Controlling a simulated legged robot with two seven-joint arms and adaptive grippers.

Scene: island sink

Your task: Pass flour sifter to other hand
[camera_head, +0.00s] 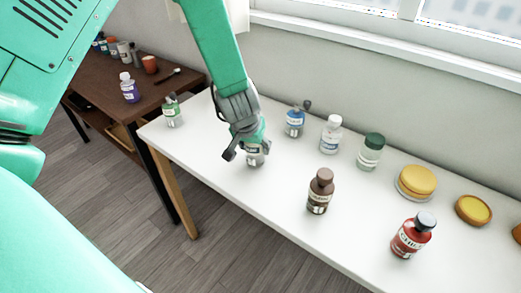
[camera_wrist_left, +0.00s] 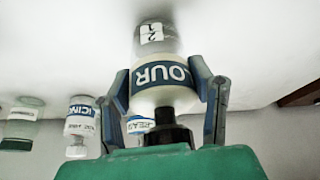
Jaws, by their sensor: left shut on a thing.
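The flour sifter (camera_head: 256,160) is a clear and white jar with a blue label. It is at the left-middle of the white table in the head view, its top hidden by my left gripper (camera_head: 248,148). In the left wrist view the flour sifter (camera_wrist_left: 162,75) sits between the two fingers, which press on its sides across the blue label. My left gripper is shut on it. I cannot tell whether its base touches the table. My right gripper is in neither view.
On the white table (camera_head: 225,172) stand a blue-label jar (camera_head: 295,122), a white jar (camera_head: 330,137), a green-lidded jar (camera_head: 370,152), a brown bottle (camera_head: 319,193), a red bottle (camera_head: 411,237) and yellow round containers (camera_head: 417,181). A green-label jar (camera_head: 173,115) stands left. A brown table (camera_head: 150,95) adjoins.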

